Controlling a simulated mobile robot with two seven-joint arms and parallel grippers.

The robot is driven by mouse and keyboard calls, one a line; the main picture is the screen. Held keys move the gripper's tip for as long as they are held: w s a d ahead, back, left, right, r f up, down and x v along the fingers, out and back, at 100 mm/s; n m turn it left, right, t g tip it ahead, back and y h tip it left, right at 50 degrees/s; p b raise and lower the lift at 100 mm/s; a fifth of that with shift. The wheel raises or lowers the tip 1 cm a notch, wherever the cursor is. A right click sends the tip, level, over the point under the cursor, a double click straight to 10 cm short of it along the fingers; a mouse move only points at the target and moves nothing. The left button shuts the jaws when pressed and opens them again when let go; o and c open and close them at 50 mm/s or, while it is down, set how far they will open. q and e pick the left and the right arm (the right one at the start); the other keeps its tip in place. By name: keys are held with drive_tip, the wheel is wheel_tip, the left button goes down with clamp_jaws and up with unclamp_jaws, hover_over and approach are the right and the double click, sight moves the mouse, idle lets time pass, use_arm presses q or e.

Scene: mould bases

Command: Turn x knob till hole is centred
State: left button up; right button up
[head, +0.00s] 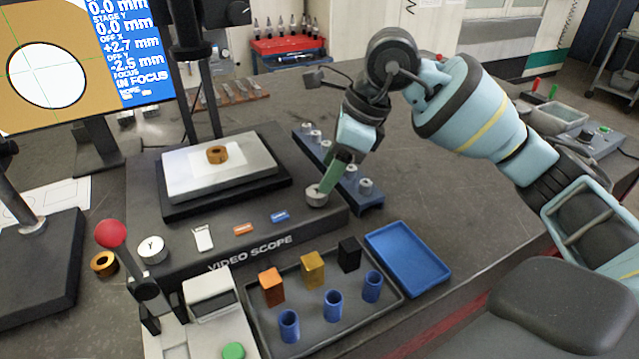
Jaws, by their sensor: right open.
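The x knob (316,197) is a grey round knob at the right front corner of the video scope base (318,224). My right gripper (325,186) is open, with its green fingers pointing down at the knob. I cannot tell whether they touch it. A brass ring (217,154) lies on the white sheet on the stage (180,180). The screen (120,95) shows a white hole left of the brass area's middle, with green crosshair lines. It reads OFF X +2.7 mm, OFF Y -2.5 mm, IN FOCUS. My left gripper is out of view.
The Y knob (152,250) stands at the left front of the base, near a red-balled lever (111,234). A blue rack with grey knobs (365,187) sits close behind my right gripper. A dark tray (345,322) with blocks and blue cups lies in front, beside a blue tray (408,262).

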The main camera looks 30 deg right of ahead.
sight(317, 196)
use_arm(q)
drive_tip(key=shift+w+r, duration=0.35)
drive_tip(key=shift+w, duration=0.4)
use_arm(e)
drive_tip(key=shift+x, duration=2.55)
drive_tip(key=c, duration=0.8)
drive_tip(key=shift+c, duration=0.9)
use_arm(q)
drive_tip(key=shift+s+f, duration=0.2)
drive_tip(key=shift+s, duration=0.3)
